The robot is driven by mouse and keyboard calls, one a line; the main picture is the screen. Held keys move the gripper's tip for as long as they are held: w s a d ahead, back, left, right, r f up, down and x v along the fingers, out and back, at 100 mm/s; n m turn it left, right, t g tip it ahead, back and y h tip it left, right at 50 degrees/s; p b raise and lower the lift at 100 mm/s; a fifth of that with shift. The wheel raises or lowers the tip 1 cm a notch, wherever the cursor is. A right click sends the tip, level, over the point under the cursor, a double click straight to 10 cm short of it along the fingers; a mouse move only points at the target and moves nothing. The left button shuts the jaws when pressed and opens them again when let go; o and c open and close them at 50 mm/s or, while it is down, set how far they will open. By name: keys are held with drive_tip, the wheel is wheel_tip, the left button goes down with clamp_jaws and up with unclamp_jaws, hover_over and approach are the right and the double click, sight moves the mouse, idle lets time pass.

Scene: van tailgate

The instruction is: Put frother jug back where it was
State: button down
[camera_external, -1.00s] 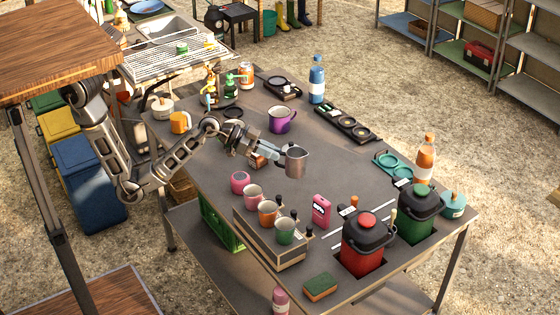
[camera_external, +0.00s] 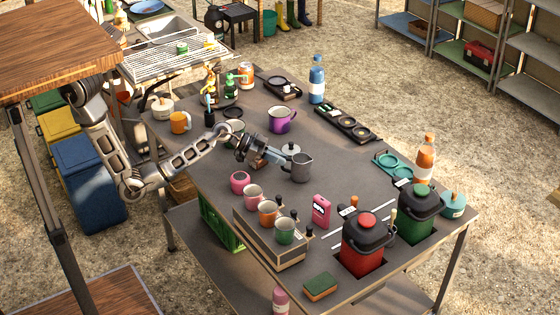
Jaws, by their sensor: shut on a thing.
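The frother jug (camera_external: 300,168) is a small grey metal jug, upright over the middle of the grey tabletop. My gripper (camera_external: 283,157) reaches in from the left and is shut on the jug's left side. The fingertips are small and partly hidden against the jug. The jug's base looks at or very near the tabletop; I cannot tell whether it touches.
A round grey-white item (camera_external: 291,149) is just behind the jug. A purple mug (camera_external: 280,120) stands farther back, and a pink cup (camera_external: 239,181) is at front left. A cup rack (camera_external: 270,246) and pink box (camera_external: 321,211) are nearer. Tabletop right of the jug is clear.

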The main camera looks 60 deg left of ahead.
drive_tip(key=c, duration=1.2)
unclamp_jaws()
drive_tip(key=shift+f, duration=0.15)
drive_tip(key=shift+o, duration=0.2)
drive_tip(key=v, duration=1.2)
